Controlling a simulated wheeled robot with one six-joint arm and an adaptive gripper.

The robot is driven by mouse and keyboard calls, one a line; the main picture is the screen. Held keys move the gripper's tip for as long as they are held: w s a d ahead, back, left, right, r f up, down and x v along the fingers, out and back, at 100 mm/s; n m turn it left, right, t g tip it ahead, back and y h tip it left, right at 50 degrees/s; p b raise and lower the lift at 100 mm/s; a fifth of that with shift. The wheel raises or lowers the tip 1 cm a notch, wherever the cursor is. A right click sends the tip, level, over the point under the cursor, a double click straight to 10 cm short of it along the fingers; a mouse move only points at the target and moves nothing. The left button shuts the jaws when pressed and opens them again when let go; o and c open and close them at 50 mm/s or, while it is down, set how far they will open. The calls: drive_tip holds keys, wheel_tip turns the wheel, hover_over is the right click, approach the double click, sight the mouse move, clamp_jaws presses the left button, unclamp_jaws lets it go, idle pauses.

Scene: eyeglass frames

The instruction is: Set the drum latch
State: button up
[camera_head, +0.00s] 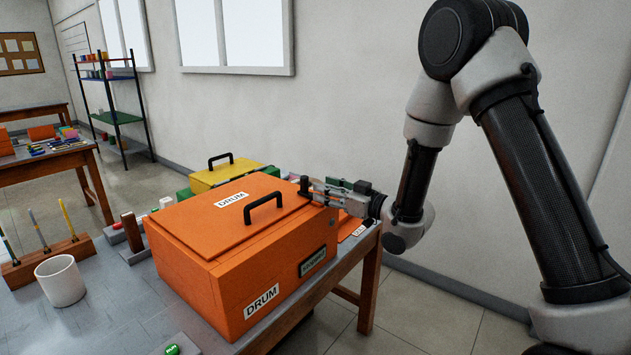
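The orange drum box (200,275) stands on the table with its lid down; it has "DRUM" labels on the lid and front and a black handle (264,203) on the lid. My gripper (311,190) is at the back right edge of the lid, pointing left. A small dark piece (305,184) shows at its fingertips; I cannot tell whether it is a latch or part of the fingers. The finger gap is too small to read. A dark plate with unreadable lettering (312,262) is on the box's right side. No latch is clearly visible.
A yellow box (222,175) with a black handle stands behind. A white mug (61,281), a wooden rack (45,262) with upright tools, a reddish upright block (131,232) and a green button (172,349) are on the table (110,310). Clear tabletop lies at front left.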

sight(307, 183)
drive_tip(key=x, duration=0.7)
drive_tip(key=shift+w+a, duration=0.25)
drive_tip(key=shift+a, duration=0.05)
clamp_jaws()
